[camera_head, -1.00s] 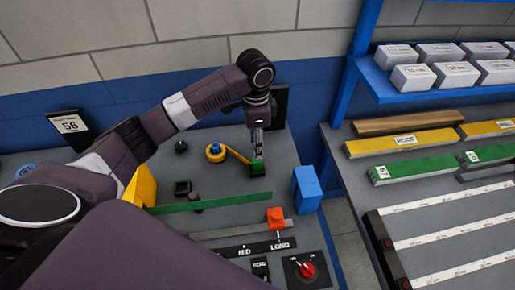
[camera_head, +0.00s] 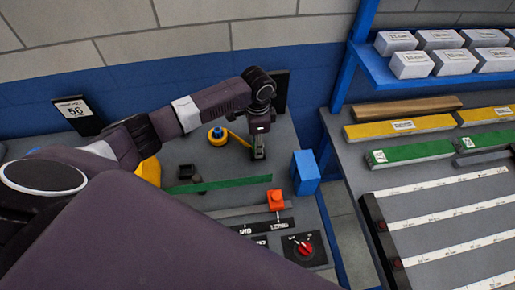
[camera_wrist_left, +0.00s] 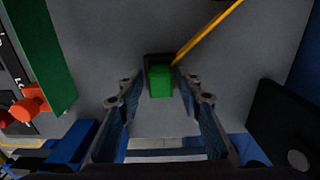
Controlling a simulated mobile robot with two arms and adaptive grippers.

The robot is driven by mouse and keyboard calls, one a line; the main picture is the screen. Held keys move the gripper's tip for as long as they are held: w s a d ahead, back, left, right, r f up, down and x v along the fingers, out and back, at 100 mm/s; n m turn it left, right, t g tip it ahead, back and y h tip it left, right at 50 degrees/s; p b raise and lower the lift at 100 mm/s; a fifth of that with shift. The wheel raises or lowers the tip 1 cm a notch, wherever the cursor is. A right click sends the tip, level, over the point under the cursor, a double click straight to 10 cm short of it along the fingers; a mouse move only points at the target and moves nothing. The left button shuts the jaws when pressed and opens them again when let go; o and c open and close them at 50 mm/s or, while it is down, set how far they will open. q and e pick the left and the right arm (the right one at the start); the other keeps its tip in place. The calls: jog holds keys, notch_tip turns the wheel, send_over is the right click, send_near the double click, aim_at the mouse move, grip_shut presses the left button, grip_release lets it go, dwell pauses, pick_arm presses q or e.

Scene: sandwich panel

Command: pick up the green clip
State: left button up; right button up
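The green clip (camera_wrist_left: 160,81) is a small block on a dark base, and it shows between my left gripper's fingertips in the left wrist view. My left gripper (camera_wrist_left: 158,90) is open, with one finger on each side of the clip and visible gaps between. In the head view my left gripper (camera_head: 258,152) points down at the clip's spot on the grey bench and mostly hides the clip. My right gripper is not in view.
A yellow strip runs from an orange-yellow reel (camera_head: 217,136) towards the clip. A blue block (camera_head: 306,172) stands to the right. A long green bar (camera_head: 225,184), an orange-red slider knob (camera_head: 276,199) and a red dial (camera_head: 304,248) lie nearer.

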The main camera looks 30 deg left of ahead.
pick_arm(q)
grip_shut()
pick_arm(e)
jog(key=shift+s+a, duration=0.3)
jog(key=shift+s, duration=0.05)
pick_arm(q)
jog(key=shift+w+r, duration=0.1)
jog(key=shift+r, duration=0.45)
notch_tip(320, 180, up, 19)
jog(key=b, duration=0.2)
jog(key=shift+b, duration=0.35)
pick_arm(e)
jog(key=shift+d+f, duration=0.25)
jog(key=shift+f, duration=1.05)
pick_arm(q)
jog(key=shift+f, duration=0.1)
